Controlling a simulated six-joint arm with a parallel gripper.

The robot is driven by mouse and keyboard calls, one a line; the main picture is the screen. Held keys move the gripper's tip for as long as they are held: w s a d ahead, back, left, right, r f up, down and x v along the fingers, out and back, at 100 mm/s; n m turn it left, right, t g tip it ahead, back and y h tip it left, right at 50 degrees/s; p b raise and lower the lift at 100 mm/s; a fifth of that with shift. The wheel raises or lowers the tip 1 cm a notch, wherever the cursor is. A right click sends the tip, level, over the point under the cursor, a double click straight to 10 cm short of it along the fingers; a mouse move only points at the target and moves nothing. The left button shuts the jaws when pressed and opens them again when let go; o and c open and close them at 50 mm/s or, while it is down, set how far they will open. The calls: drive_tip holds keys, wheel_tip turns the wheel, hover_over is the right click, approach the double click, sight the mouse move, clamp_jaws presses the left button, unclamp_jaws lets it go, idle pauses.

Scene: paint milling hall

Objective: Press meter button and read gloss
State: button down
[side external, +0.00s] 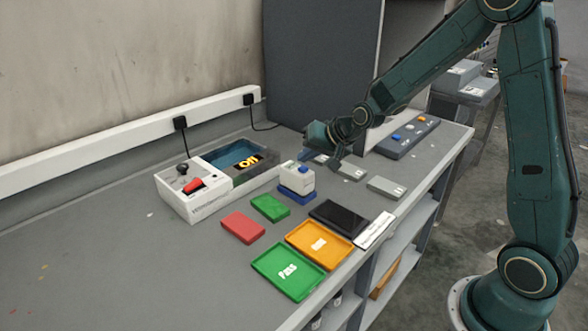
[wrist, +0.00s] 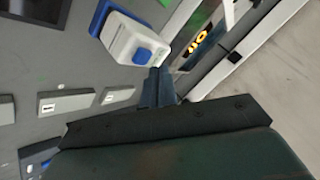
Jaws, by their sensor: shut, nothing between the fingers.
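The meter (side external: 298,178) is a small white block with a blue button on top, standing on a blue base. In the wrist view the meter (wrist: 122,40) shows its blue button (wrist: 143,56) facing me, at the upper middle. My gripper (side external: 336,163) is shut and empty, just right of the meter in the side view. In the wrist view the fingertips (wrist: 158,72) lie beside the button; whether they touch it I cannot tell.
In front are a red block (side external: 243,227), a green block (side external: 270,207), a green PASS tray (side external: 289,272), an orange tray (side external: 320,243) and a black panel (side external: 339,216). Grey blocks (side external: 386,188) lie right. The bench's left side is clear.

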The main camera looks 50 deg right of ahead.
sight(307, 173)
drive_tip(key=shift+r, duration=0.1)
drive_tip(key=shift+r, duration=2.45)
drive_tip(key=s+a+r+n+g, duration=0.1)
drive_tip(key=s+a+r+n, duration=0.1)
drive_tip(key=s+r, duration=0.35)
drive_tip(key=s+a+r+n+g, duration=0.1)
drive_tip(key=s+a+r+n, duration=0.15)
drive_tip(key=s, duration=0.65)
drive_tip(key=s+a+n+g+h, duration=0.1)
drive_tip(key=s+n, duration=0.2)
drive_tip(key=s, duration=1.4)
drive_tip(key=shift+a+f+g, duration=0.15)
drive_tip(key=shift+f+g, duration=0.1)
drive_tip(key=shift+g, duration=0.05)
